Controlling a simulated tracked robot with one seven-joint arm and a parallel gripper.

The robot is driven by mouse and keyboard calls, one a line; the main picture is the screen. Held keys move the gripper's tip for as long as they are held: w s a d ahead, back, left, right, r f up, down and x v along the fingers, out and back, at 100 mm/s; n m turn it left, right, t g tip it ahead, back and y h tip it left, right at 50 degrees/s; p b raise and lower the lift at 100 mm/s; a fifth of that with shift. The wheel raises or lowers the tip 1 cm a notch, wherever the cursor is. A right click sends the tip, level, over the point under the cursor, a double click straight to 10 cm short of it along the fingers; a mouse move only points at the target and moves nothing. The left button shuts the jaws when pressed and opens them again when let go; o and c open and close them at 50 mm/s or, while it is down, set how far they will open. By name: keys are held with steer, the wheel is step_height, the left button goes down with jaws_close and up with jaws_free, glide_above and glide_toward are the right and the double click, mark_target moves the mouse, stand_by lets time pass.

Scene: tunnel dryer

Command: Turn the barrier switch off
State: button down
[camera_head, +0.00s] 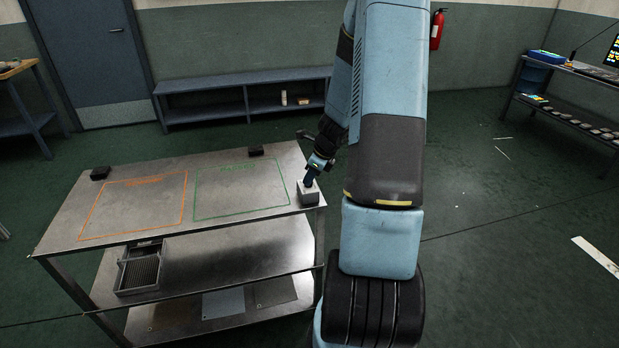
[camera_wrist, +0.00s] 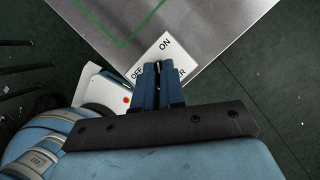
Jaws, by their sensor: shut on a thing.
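The barrier switch is a small light grey box (camera_head: 308,193) on the right end of the metal table's top. In the wrist view its white label plate (camera_wrist: 165,47) reads "ON", with "OFF" partly covered at the lower left and "ER" beside the fingers at the right. My gripper (camera_head: 309,179) is directly over the box and reaches down to it. In the wrist view the blue fingers (camera_wrist: 158,72) are close together, shut on the switch's lever. The fingers hide most of the lever, so its position cannot be told.
The metal table (camera_head: 150,172) has an orange outline (camera_head: 133,207) and a green outline (camera_head: 240,190) on its bare top. Two small black blocks (camera_head: 100,173) (camera_head: 256,151) sit at its back edge. A black tray (camera_head: 139,270) is on the shelf below. Open floor lies right.

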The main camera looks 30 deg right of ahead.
steer(key=n+g, duration=0.1)
steer(key=n, duration=0.2)
steer(key=shift+w+d+f+n+y, duration=0.1)
steer(key=shift+n+y, duration=0.2)
steer(key=shift+y, duration=0.1)
steer(key=n+g, duration=0.1)
steer(key=n, duration=0.2)
steer(key=shift+w+n+y, duration=0.1)
steer(key=shift+n+y, duration=0.2)
steer(key=n+g, duration=0.1)
steer(key=n, duration=0.2)
steer(key=n+g, duration=0.2)
steer(key=n, duration=0.1)
steer(key=shift+w+n, duration=0.15)
steer(key=shift+n, duration=0.15)
steer(key=shift+d, duration=0.1)
steer(key=c, duration=1.2)
jaws_free()
